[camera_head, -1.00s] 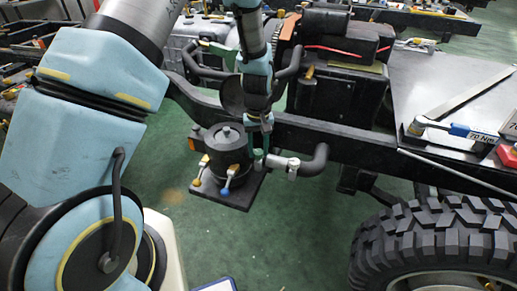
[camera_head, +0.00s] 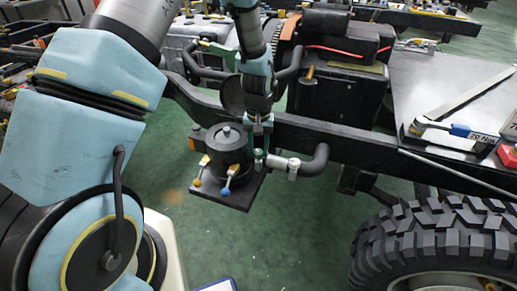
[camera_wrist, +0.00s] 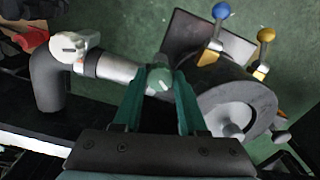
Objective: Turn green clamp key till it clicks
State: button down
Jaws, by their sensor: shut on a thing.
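The green clamp key (camera_wrist: 158,80) sits at the end of a metal pipe stub beside a dark round canister, and my gripper (camera_wrist: 157,88) is shut on it from above. Its teal fingers stand on both sides of the key's round head, which has a pale mark. In the head view my gripper (camera_head: 262,140) reaches down at the right side of the canister (camera_head: 226,150), with a bit of the green key (camera_head: 259,155) below the fingers. The key's lower part is hidden.
A black hose (camera_head: 316,160) with a pale clamp (camera_head: 293,168) joins the stub. The chassis rail (camera_head: 345,140) runs close behind. Green floor is open in front.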

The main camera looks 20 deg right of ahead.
aim_at(258, 152)
jog(key=shift+c, duration=2.2)
grip_release()
jog(key=shift+r, duration=0.1)
notch_tip(258, 152, up, 11)
jog(key=b, duration=0.1)
jog(key=w+a+r+n+p, duration=0.1)
jog(key=a+r, duration=0.2)
jog(key=a, duration=0.4)
jog(key=w+a+r+n+p, duration=0.1)
jog(key=a+r, duration=0.2)
jog(key=a, duration=0.4)
jog(key=s+a+r+n, duration=0.1)
jog(key=s+a+r, duration=0.1)
jog(key=a, duration=0.6)
jog(key=s+a+r+n+t+p, duration=0.1)
jog(key=s+a, duration=0.3)
jog(key=a, duration=0.4)
jog(key=shift+r+t+p, duration=0.3)
jog(key=shift+r, duration=0.35)
